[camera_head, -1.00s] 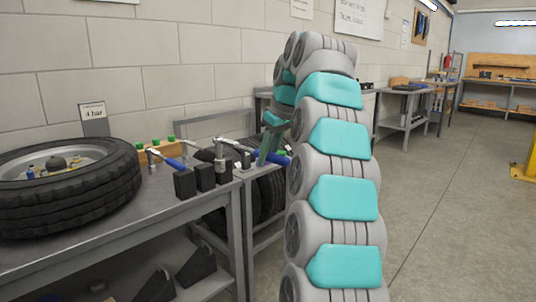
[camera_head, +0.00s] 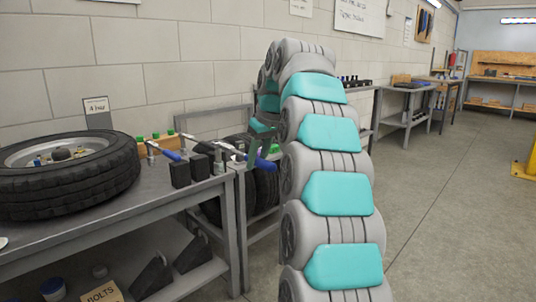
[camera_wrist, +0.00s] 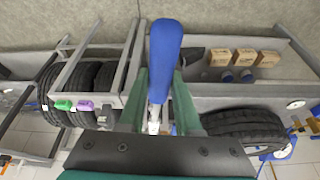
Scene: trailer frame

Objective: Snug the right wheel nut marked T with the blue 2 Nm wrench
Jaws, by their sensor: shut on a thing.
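My gripper (camera_wrist: 160,95) has green fingers shut on the blue handle of a wrench (camera_wrist: 165,55). In the head view the same blue handle (camera_head: 263,163) sticks out beside my gripper (camera_head: 259,146), with its metal shaft reaching left over the bench's right end. A second blue-handled tool (camera_head: 168,154) stays at the dark holder blocks. The wheel (camera_head: 70,190) lies flat on the bench at the left, away from my gripper. Small coloured parts and a hub show inside its rim (camera_head: 62,154). The nuts' T mark is too small to read.
A sign reading 4 bar (camera_head: 97,107) stands behind the wheel. Dark holder blocks (camera_head: 190,170) stand at the bench's right edge. Tyres (camera_head: 265,190) sit in a rack beside the bench. Wedges and a bolts box (camera_head: 103,292) are on the lower shelf.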

